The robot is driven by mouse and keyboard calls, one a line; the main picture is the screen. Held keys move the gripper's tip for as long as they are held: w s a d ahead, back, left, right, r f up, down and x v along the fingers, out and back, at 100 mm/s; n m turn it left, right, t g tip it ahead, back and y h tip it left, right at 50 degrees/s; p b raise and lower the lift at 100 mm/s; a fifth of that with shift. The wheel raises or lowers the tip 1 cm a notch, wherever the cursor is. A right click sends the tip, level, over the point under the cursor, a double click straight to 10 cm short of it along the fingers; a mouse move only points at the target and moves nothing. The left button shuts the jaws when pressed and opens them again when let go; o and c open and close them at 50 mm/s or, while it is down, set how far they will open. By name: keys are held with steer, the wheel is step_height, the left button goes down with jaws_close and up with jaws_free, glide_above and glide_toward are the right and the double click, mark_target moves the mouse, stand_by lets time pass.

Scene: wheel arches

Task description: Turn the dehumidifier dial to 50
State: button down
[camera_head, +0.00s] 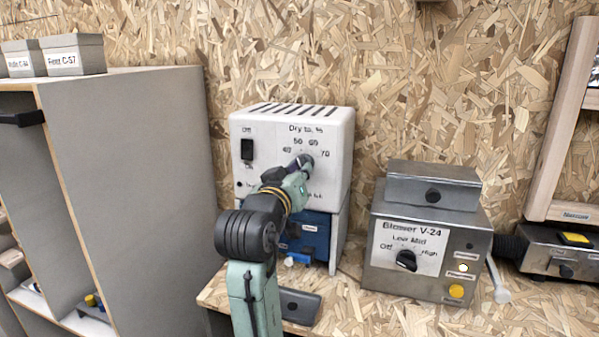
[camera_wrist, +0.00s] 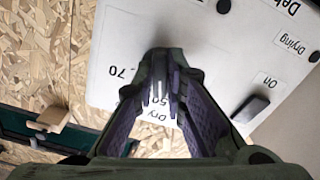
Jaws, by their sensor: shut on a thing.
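The dehumidifier (camera_head: 245,175) is a white box with a slotted top on a blue base; it also shows upside down in the wrist view (camera_wrist: 115,45). Its front reads "Dry to, %" with marks 40, 50, 60 and 70 in an arc above a grey dial (camera_head: 307,161). My gripper (camera_head: 299,166) is at the dial from the front, shut on it. In the wrist view my gripper (camera_wrist: 165,65) has its dark fingers converging at the panel. They hide most of the dial, and I cannot read where its pointer stands.
A black rocker switch (camera_head: 247,150) is left of the dial. The grey Blower V-24 box (camera_head: 455,275) with its own dial stands to the right. A grey cabinet (camera_head: 140,150) is at left. A dark tray-like object (camera_head: 300,305) lies on the bench below. An OSB wall is behind.

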steer(key=c, duration=1.6)
jaws_free()
steer(key=shift+c, duration=0.2)
steer(key=v, duration=1.2)
